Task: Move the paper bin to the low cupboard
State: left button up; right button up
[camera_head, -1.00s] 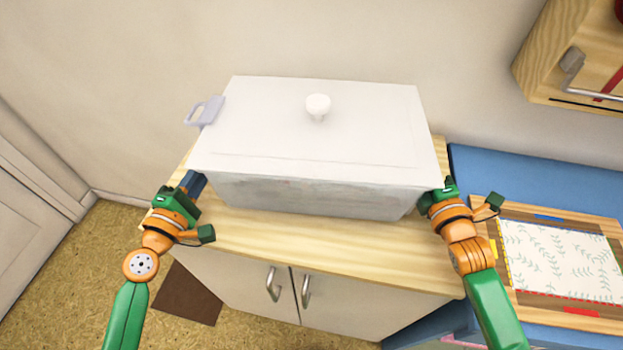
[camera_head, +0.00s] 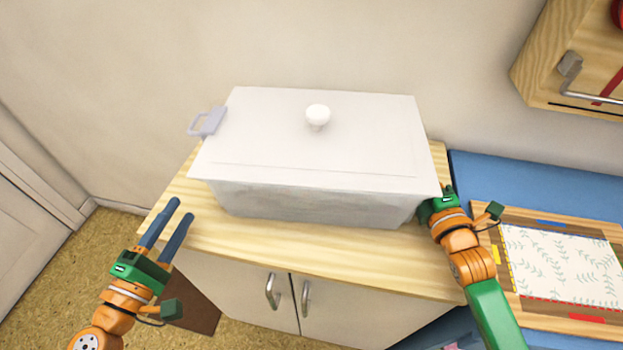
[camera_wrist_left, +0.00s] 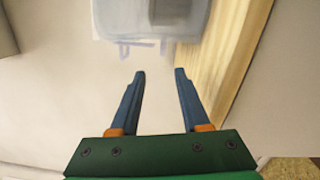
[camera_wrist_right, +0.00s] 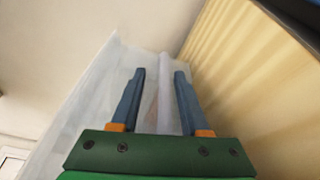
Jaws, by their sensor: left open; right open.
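The paper bin (camera_head: 315,150) is a large pale box with a lid, a round white knob and a grey-lilac handle at its left end. It rests on the wooden top of the low cupboard (camera_head: 240,240). My left gripper (camera_head: 181,222) is open and empty, apart from the bin, left of it and near the cupboard's left edge. The left wrist view shows the bin's handle (camera_wrist_left: 140,46) beyond the open fingers. My right gripper (camera_head: 428,204) is at the bin's right end, its fingers hidden in the head view. In the right wrist view its open fingers stand either side of a pale handle (camera_wrist_right: 164,90).
A blue surface (camera_head: 500,175) to the right holds a wooden board (camera_head: 510,290) with patterned paper. A wooden wall cabinet (camera_head: 545,60) hangs at upper right. The cupboard doors (camera_head: 340,300) have two metal handles. Floor is open at the left.

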pick_arm(q)
jog(key=shift+s+a, duration=0.15)
jog(key=shift+s, duration=0.55)
pick_arm(e)
jog(key=shift+s, duration=0.15)
jog(key=s, duration=0.7)
jog(key=s+d, duration=0.1)
jog(key=s, duration=0.2)
jog(key=shift+s+r, duration=0.2)
jog(key=shift+s, duration=0.15)
pick_arm(q)
jog(key=shift+a, duration=0.1)
pick_arm(e)
jog(key=shift+s, duration=0.5)
jog(key=shift+r, duration=0.1)
